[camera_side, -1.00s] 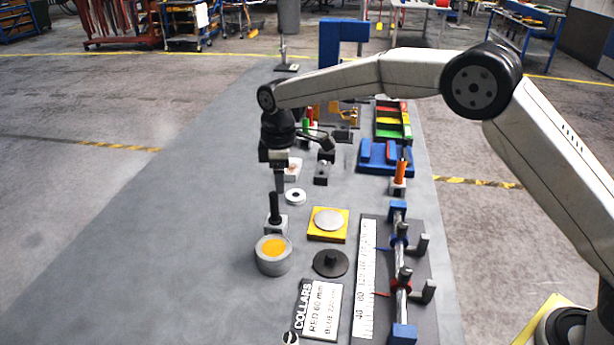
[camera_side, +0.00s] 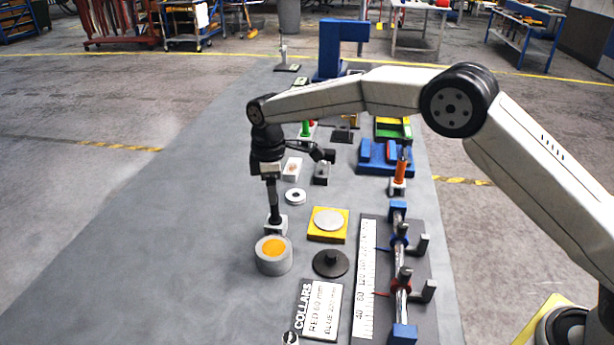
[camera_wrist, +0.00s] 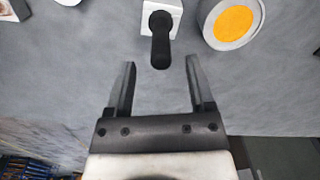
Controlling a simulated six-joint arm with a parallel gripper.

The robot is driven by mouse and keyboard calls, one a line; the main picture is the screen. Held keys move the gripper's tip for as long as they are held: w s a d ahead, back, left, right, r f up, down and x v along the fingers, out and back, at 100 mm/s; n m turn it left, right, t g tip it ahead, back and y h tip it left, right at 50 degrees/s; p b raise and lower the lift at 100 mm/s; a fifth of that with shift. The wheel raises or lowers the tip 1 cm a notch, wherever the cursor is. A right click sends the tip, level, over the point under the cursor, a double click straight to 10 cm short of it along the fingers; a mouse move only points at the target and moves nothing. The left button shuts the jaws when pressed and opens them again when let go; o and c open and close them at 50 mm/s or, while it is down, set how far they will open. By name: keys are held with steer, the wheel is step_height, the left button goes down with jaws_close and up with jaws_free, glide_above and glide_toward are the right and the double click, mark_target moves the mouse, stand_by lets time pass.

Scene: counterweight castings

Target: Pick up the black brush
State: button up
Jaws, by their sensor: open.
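The black brush (camera_side: 275,214) stands upright, its dark handle rising from a small white block (camera_side: 281,226) on the grey table. In the wrist view, the brush (camera_wrist: 160,45) shows at top centre, its near end level with the gap between the fingertips. My gripper (camera_wrist: 160,62) is open and empty, one finger to each side of the handle's line. In the side view, my gripper (camera_side: 272,192) points down just above the brush and overlaps its upper part. I cannot tell whether the fingers touch it.
A grey round pot with an orange top (camera_side: 273,255) stands close in front of the block. A yellow plate with a silver disc (camera_side: 328,222), a black knobbed disc (camera_side: 330,263) and a rail fixture (camera_side: 400,270) lie to the right. The table's left side is clear.

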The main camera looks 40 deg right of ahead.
mark_target(275, 220)
steer(key=shift+f, duration=0.1)
steer(key=shift+s+f, duration=0.15)
steer(key=shift+f, duration=2.3)
jaws_close()
